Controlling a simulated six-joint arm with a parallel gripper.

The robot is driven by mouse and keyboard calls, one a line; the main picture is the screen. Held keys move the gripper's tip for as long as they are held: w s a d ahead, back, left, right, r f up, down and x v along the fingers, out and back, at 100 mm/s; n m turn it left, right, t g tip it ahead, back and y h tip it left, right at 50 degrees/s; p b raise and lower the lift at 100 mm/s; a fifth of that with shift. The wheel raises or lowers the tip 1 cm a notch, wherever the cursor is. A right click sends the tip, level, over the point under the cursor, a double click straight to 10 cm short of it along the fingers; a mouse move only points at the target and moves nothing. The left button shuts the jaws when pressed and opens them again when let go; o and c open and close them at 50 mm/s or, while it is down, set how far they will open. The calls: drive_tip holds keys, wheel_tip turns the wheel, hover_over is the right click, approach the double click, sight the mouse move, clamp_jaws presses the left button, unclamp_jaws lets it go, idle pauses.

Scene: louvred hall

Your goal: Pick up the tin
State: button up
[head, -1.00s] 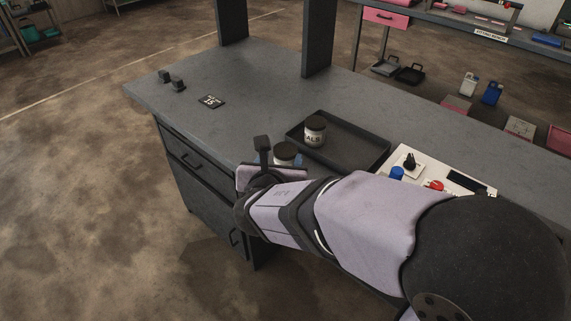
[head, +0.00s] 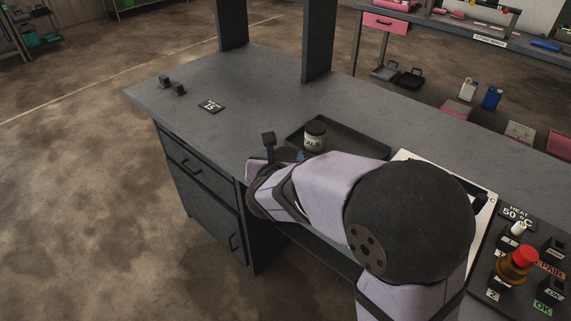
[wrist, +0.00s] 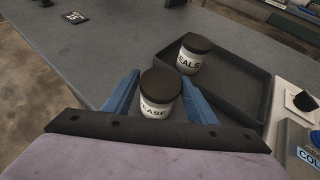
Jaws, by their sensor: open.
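A white tin with a black lid and lettering that reads "EASE" (wrist: 158,100) stands between the two blue fingers of my gripper (wrist: 160,78) in the wrist view. The fingers are open, one on each side of it; I cannot tell whether either touches it. In the head view my arm hides this tin, and only a bit of blue finger shows. A second white tin with a black lid, lettered "SEALS" (wrist: 190,62), stands in the dark tray (wrist: 238,98), beyond the first. It also shows in the head view (head: 314,142).
The grey bench (head: 250,95) is clear to the left, apart from a small "15" card (head: 211,107) and two dark blocks (head: 171,86). Uprights rise at the back.

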sight(287, 153)
drive_tip(key=shift+x, duration=2.55)
drive_tip(key=shift+s+f, duration=0.1)
drive_tip(key=shift+f, duration=0.05)
drive_tip(key=c, duration=0.8)
